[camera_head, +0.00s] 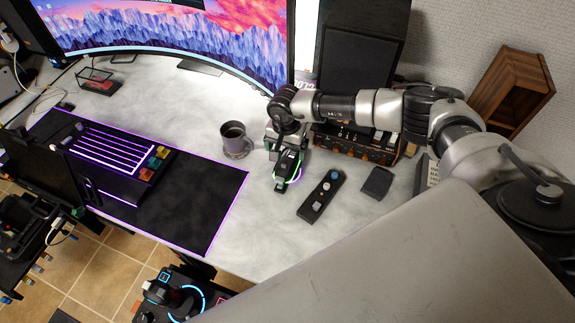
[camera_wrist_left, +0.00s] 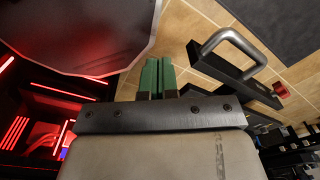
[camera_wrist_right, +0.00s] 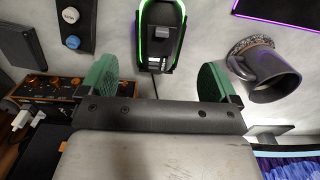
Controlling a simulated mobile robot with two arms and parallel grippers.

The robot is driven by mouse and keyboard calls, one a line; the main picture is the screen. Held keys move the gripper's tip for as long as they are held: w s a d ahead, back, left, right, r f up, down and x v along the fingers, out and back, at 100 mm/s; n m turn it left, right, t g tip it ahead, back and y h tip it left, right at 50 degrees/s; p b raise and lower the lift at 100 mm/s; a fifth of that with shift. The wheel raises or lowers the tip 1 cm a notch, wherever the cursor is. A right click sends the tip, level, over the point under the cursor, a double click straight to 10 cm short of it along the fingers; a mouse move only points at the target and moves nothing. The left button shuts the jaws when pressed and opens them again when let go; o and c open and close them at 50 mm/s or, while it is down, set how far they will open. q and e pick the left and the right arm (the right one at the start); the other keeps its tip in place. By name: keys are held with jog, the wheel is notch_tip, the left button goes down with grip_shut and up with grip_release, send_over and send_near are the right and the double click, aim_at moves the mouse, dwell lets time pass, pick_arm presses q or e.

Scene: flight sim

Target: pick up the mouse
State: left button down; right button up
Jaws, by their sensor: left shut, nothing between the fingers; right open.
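The mouse (camera_head: 287,166) is black with a glowing green edge and lies on the grey desk. In the right wrist view the mouse (camera_wrist_right: 161,35) is at the top middle, beyond the fingertips and between their lines. My right gripper (camera_wrist_right: 158,80) is open and empty, its green fingers spread wide. In the head view my right gripper (camera_head: 287,165) is over the mouse and partly covers it. My left gripper (camera_wrist_left: 159,77) is shut and empty, its green fingers together, away from the desk top above the tiled floor.
A grey mug (camera_head: 236,141) stands left of the mouse, close to the right gripper's side. A black button strip (camera_head: 321,196) and a small dark block (camera_head: 377,183) lie to the right. An orange-trimmed control box (camera_head: 355,146) is behind. A black mat (camera_head: 205,205) lies left.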

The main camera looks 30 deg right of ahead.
aim_at(287, 162)
jog(key=shift+f, duration=0.85)
jog(key=shift+w+f, duration=0.15)
jog(key=shift+f, duration=0.1)
jog(key=shift+f+b, duration=0.65)
jog(key=shift+f, duration=0.3)
notch_tip(287, 162, down, 3)
jog(key=shift+r+b, duration=0.2)
jog(key=shift+b, duration=0.6)
jog(key=shift+f, duration=0.2)
jog(key=shift+r, duration=0.1)
pick_arm(q)
jog(key=f, duration=0.1)
jog(key=w+f, duration=0.2)
jog(key=shift+d+f, duration=0.25)
jog(key=shift+d, duration=0.05)
pick_arm(e)
jog(key=c, duration=1.1)
jog(key=shift+r, duration=0.1)
